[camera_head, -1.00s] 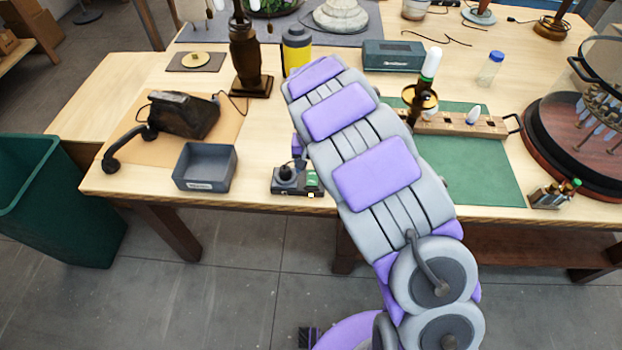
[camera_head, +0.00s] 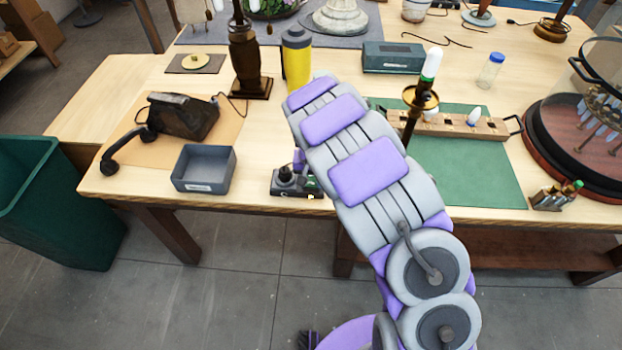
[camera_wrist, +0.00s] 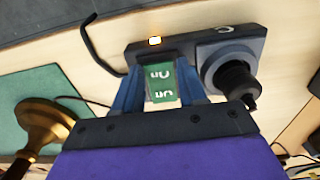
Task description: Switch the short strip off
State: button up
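The short strip (camera_head: 290,192) lies near the front edge of the table, partly hidden by my arm in the head view. In the wrist view the strip (camera_wrist: 187,46) shows a green switch (camera_wrist: 162,84) with white lettering, a small glowing amber light (camera_wrist: 155,40) and a black plug (camera_wrist: 235,80) in its socket. My gripper (camera_wrist: 160,72) is right over the strip. Its two blue fingers are apart, one to each side of the green switch, with nothing held. I cannot tell whether the fingertips touch the strip. In the head view the gripper (camera_head: 299,160) is mostly hidden behind my arm.
A grey open bin (camera_head: 204,184) stands left of the strip, and an old dark telephone (camera_head: 180,115) farther left. A yellow flask (camera_head: 297,65) stands behind.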

jog(key=c, duration=0.6)
jog(key=shift+w+r+g+p, duration=0.25)
jog(key=shift+g+p, duration=0.45)
jog(key=shift+p, duration=0.25)
jog(key=shift+w+g+p, duration=0.15)
jog(key=shift+g+p, duration=0.4)
jog(key=shift+g, duration=0.25)
jog(key=o, duration=1)
